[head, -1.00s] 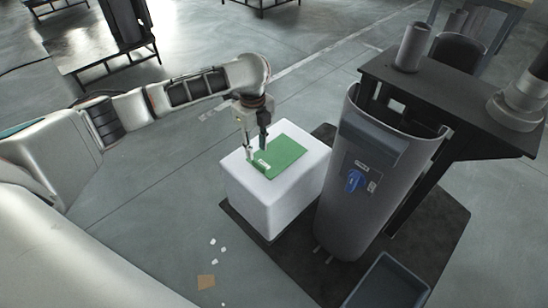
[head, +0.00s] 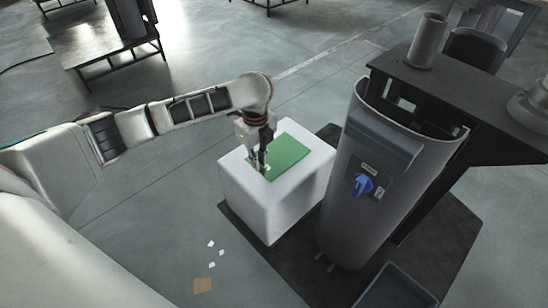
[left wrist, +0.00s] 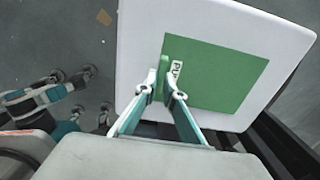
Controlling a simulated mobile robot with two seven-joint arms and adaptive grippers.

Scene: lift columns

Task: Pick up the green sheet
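The green sheet (head: 289,152) lies on top of a white block (head: 285,205). In the left wrist view the sheet (left wrist: 225,78) has a white label (left wrist: 177,70) near its left edge and a darker green strip along that edge. My left gripper (head: 260,169) points down at the near left part of the sheet. In the left wrist view its fingertips (left wrist: 162,80) have come close together, one on each side of the dark green strip, and seem to pinch it. The sheet still looks flat on the block.
A tall grey bin-like column (head: 352,215) with a blue knob (head: 362,184) stands close right of the block. A dark shelf (head: 450,95) carrying cylinders is behind it. A grey tray (head: 396,290) is at the bottom. Floor left of the block is mostly clear, with small scraps.

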